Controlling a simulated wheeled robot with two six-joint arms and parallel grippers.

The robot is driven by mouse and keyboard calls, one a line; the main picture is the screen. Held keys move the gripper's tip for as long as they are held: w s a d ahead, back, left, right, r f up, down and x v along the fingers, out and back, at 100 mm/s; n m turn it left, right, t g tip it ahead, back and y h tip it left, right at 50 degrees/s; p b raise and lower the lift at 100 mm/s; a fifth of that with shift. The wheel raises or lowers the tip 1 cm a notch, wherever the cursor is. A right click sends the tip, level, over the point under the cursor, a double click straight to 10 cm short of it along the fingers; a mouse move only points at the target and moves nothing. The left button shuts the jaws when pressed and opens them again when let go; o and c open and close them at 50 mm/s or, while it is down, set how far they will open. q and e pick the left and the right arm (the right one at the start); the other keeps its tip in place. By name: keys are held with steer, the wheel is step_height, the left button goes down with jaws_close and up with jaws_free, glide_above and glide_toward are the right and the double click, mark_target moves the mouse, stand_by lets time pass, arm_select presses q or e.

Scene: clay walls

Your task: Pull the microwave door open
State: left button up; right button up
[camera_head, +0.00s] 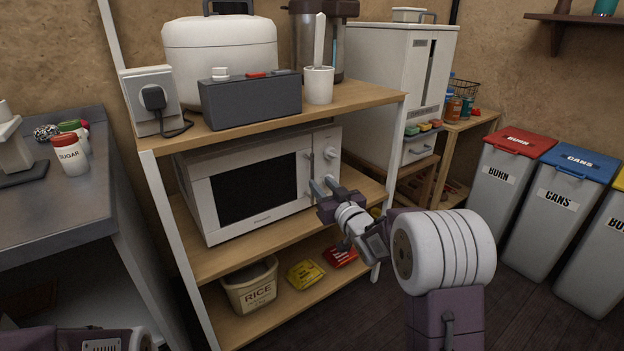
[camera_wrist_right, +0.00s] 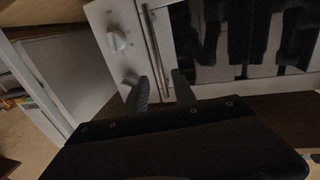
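The white microwave (camera_head: 222,222) stands on the middle shelf with its door (camera_head: 258,187) shut; the door has a dark window. Its upright bar handle (camera_head: 310,168) is at the door's right side, beside the knobs. The handle (camera_wrist_right: 154,45) also shows in the right wrist view. My right gripper (camera_head: 322,186) is at the handle's lower end, in front of the microwave. Its two fingers (camera_wrist_right: 162,88) are apart, and the handle's lower end appears between them; I cannot tell whether they touch it. My left gripper is not visible; only part of my left arm shows at the lower left.
The wooden shelf unit (camera_head: 355,108) has a white post near my right arm. A rice bin (camera_head: 250,290) and packets (camera_head: 305,273) sit on the lower shelf. A grey counter (camera_head: 50,205) stands left; bins (camera_head: 500,195) stand right. Open floor lies before the shelf's right side.

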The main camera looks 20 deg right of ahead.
mark_target(313, 175)
steer(key=w+b, duration=0.1)
steer(key=w, duration=0.1)
steer(key=w+b, duration=0.1)
steer(key=w, duration=0.1)
steer(key=w+a, duration=0.1)
steer(key=w, duration=0.1)
steer(key=shift+w+f+b, duration=0.15)
steer(key=shift+f+b, duration=0.05)
steer(key=shift+b, duration=0.2)
steer(key=shift+w+r, duration=0.1)
steer(key=shift+w, duration=0.35)
jaws_close()
stand_by(0.5)
